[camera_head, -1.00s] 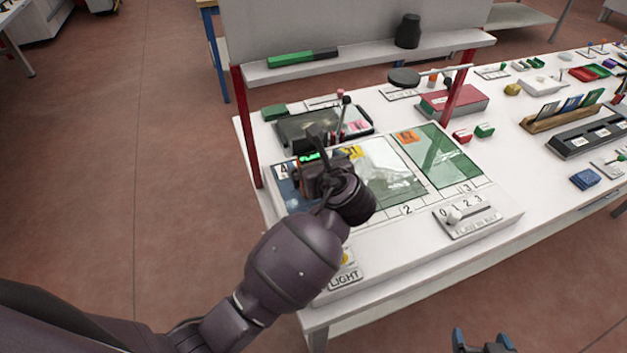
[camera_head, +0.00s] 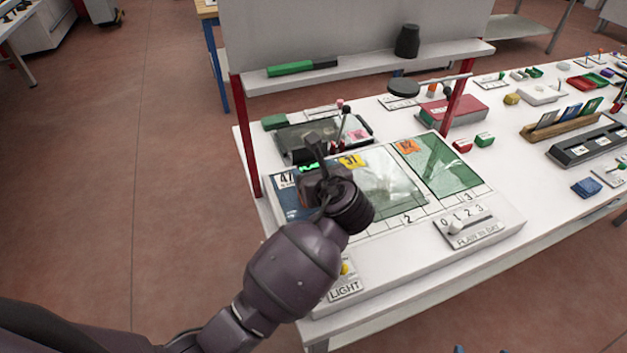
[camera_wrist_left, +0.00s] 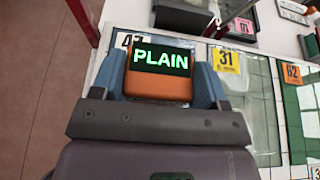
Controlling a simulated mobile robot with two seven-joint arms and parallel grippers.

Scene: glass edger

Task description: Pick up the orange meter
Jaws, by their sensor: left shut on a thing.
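The orange meter (camera_wrist_left: 158,86) shows in the left wrist view, with a dark screen reading "PLAIN" in green letters. My left gripper (camera_wrist_left: 160,76) is shut on it, one blue finger on each side. In the head view the left gripper (camera_head: 322,172) is over the left part of the glass panel board, near the pane tagged 47. There the meter is mostly hidden by my wrist, and only a bit of its green lettering (camera_head: 309,167) shows. I cannot tell whether the meter touches the pane beneath. My right gripper shows only as a sliver at the bottom edge.
Panes tagged 31 (camera_head: 385,180) and 62 (camera_head: 446,165) lie right of the gripper. Red posts (camera_head: 247,140) carry a shelf (camera_head: 370,64) above. A slider plate (camera_head: 468,225) and a light switch (camera_head: 345,290) are in front.

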